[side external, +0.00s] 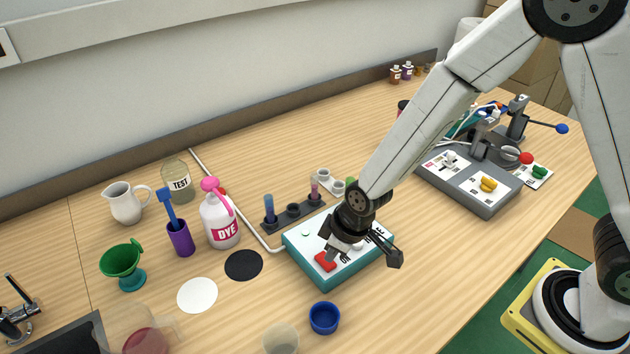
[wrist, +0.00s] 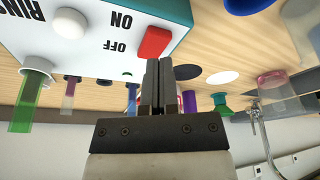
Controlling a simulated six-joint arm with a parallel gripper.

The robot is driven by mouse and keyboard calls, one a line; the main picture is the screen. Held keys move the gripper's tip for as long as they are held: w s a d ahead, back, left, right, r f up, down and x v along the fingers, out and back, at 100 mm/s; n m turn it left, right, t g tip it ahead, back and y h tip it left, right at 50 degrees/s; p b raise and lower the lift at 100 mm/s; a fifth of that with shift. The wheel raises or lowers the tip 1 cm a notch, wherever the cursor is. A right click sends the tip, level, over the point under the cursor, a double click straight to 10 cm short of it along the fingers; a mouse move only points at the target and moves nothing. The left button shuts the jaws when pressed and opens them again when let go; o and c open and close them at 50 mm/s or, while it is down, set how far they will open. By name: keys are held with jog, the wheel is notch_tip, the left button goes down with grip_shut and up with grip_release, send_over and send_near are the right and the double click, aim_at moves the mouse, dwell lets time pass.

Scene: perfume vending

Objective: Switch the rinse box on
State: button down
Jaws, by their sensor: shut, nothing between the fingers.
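The rinse box (side external: 311,278) is a low teal box with a white top, in the middle of the table in the side view. Its white top also shows upside down in the wrist view (wrist: 95,45), with ON and OFF lettering and a white round knob (wrist: 70,22). A red switch (side external: 325,261) sits on its front part; in the wrist view the switch (wrist: 154,42) lies beside the lettering. My gripper (side external: 333,250) is shut and empty, its tips close by the switch, near the OFF end in the wrist view (wrist: 157,62). I cannot tell whether they touch or how the switch is set.
A tube rack (side external: 283,222) stands behind the box. A black disc (side external: 243,265) and a dye bottle (side external: 219,222) are to its left. A blue cup (side external: 324,318) and a clear cup (side external: 281,340) stand in front. A grey box (side external: 478,198) is to the right.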

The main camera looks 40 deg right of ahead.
jog(key=shift+f, duration=0.95)
dwell(1.2)
jog(key=shift+r, duration=0.2)
jog(key=shift+r, duration=3.3)
jog(key=s+d+r+m, duration=0.2)
jog(key=s+d+m, duration=0.1)
jog(key=d, duration=0.5)
jog(key=s+d+r+m+h, duration=0.1)
jog(key=s+d+r+m, duration=0.1)
jog(key=s+d, duration=0.3)
jog(key=d+m, duration=0.1)
jog(key=d, duration=0.2)
jog(key=shift+d+h, duration=0.3)
jog(key=shift+w+r, duration=0.1)
jog(key=shift+w, duration=0.05)
